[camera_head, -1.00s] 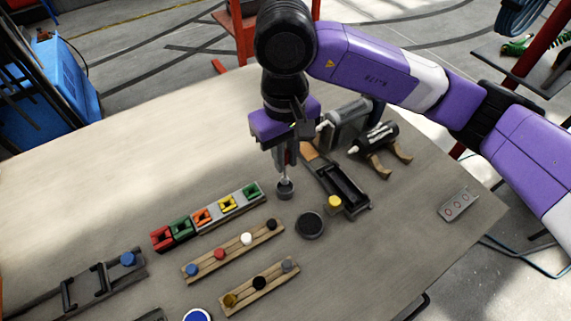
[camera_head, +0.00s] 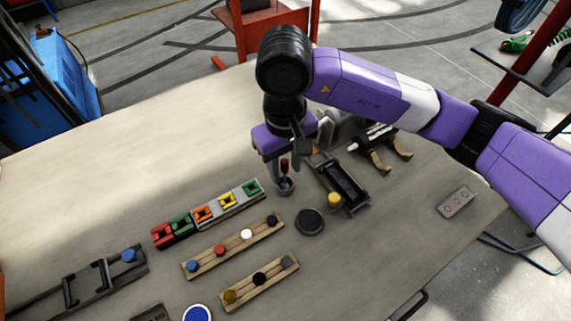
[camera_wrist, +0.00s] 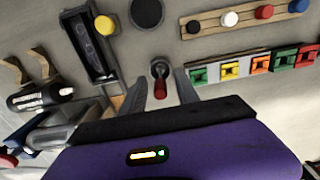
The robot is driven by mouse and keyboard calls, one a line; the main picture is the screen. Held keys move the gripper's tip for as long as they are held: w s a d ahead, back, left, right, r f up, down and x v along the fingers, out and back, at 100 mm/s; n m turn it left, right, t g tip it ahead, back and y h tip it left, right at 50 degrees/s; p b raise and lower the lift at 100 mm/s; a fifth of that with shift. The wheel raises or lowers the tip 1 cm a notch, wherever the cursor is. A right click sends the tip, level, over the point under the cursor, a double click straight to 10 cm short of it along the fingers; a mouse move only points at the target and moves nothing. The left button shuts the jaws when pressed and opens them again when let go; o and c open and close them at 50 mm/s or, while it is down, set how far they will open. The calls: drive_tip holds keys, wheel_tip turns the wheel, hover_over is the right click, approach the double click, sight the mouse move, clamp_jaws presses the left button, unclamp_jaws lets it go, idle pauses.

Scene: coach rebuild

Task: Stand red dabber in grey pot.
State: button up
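The red dabber (camera_head: 284,164) stands roughly upright, its lower end in the small grey pot (camera_head: 286,188) on the table. In the wrist view the red dabber (camera_wrist: 160,84) shows between the fingers, with the pot around its far end. My gripper (camera_head: 283,176) is low over the pot, its fingers on either side of the dabber. In the wrist view my gripper (camera_wrist: 160,82) is open, with a gap between the dabber and each finger. The fingers partly hide the pot in the head view.
A round black disc (camera_head: 310,222) lies close by. A black tray with a yellow knob (camera_head: 334,198) is to its right. A row of coloured blocks (camera_head: 205,215) and wooden racks with coloured knobs (camera_head: 235,248) are at the left. The table's back left is clear.

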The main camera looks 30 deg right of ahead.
wheel_tip(320, 180, up, 12)
drive_tip(key=b, duration=0.2)
drive_tip(key=shift+r, duration=0.15)
idle(0.5)
idle(0.5)
